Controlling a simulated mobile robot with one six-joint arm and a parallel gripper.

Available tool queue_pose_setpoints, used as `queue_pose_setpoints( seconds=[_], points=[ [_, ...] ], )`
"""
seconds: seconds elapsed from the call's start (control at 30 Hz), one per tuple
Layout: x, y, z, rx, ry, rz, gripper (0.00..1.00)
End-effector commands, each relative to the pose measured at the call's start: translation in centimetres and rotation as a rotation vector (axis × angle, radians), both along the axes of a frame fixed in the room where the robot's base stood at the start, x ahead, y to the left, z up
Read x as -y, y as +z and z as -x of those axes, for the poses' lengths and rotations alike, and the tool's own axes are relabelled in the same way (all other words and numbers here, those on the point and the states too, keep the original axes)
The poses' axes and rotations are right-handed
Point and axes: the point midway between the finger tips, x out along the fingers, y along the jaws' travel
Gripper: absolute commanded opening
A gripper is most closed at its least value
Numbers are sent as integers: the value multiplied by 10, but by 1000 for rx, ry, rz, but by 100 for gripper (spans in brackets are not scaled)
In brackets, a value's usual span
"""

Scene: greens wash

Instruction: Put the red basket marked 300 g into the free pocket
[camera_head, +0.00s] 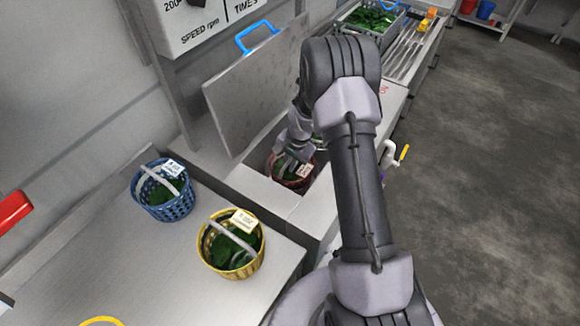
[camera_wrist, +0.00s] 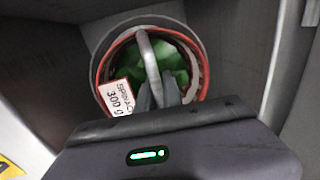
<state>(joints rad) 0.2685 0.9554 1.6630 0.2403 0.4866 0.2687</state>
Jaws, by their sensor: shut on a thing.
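The red basket (camera_head: 299,181) holds green leaves and sits low inside the open washer well, mostly below its rim. In the wrist view the red basket (camera_wrist: 104,72) has a white tag (camera_wrist: 117,97) reading 300 g, and a round grey pocket wall (camera_wrist: 97,40) surrounds it. My gripper (camera_head: 290,155) reaches down into the well. In the wrist view my gripper (camera_wrist: 158,98) is shut on the basket's grey arched handle (camera_wrist: 149,60). The basket looks roughly upright. Whether its base rests on the pocket floor is hidden.
A blue basket (camera_head: 178,206) and a yellow basket (camera_head: 205,250), both with greens and tags, stand on the steel counter (camera_head: 110,265) at left. The raised lid (camera_head: 250,90) with a blue handle stands behind the well. A tray of greens (camera_head: 343,27) is at the back.

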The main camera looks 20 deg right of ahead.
Motion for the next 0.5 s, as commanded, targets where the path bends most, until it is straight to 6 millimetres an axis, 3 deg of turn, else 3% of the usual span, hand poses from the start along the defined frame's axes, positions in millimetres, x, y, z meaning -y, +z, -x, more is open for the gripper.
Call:
queue_pose_setpoints(
  seconds=[0.27, 0.3, 0.4, 0.5],
  points=[
    [0, -1, -1, 2, 1, 1, 0],
    [0, -2, 0, 1, 1, 1, 12],
    [0, -1, 0, 1, 1, 1, 32],
    [0, 0, 0, 1, 1, 1, 32]
  ],
)
